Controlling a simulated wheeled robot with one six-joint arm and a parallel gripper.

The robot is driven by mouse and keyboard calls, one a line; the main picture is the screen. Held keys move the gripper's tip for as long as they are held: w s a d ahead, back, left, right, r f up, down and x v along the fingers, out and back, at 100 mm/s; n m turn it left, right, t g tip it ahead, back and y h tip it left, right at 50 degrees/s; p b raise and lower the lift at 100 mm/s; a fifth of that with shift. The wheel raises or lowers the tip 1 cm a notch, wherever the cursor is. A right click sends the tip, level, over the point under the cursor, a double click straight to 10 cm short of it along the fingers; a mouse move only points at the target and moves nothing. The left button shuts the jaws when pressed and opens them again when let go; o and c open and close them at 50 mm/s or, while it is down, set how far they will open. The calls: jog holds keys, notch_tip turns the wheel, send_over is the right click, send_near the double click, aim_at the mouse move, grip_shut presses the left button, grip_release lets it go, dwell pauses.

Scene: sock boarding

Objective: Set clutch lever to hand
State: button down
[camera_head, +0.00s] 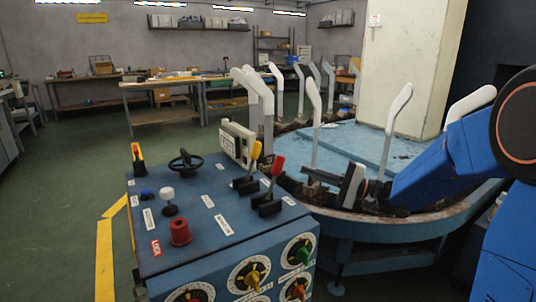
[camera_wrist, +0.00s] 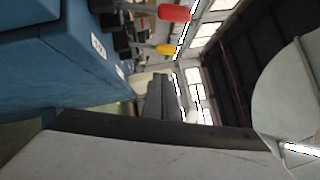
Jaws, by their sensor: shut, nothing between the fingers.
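Two levers stand on the right side of the blue control console (camera_head: 185,235): one with a red handle (camera_head: 278,165) and one with a yellow handle (camera_head: 256,150). Both rise from dark slotted bases and lean slightly. I cannot read which label says clutch. The red handle (camera_wrist: 174,13) and yellow handle (camera_wrist: 166,49) also show at the top of the wrist view. My gripper (camera_head: 312,176) is shut and empty, to the right of the red lever and apart from it. Its dark fingers (camera_wrist: 160,92) show in the middle of the wrist view.
The console also bears a black handwheel (camera_head: 185,163), a white knob (camera_head: 168,196), a red button (camera_head: 180,232) and several front dials. A round blue table (camera_head: 350,142) with upright white sock forms (camera_head: 314,110) stands close behind my gripper. Green floor lies open at left.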

jog(key=shift+w+d+t, duration=0.2)
jog(key=shift+w+t, duration=0.2)
jog(key=shift+w, duration=0.55)
jog(key=shift+a, duration=0.1)
jog(key=s+a+r+x, duration=0.1)
jog(key=s+x, duration=0.1)
jog(key=x, duration=1)
jog(key=shift+s+a, duration=0.25)
jog(key=shift+r, duration=0.1)
jog(key=shift+r, duration=0.1)
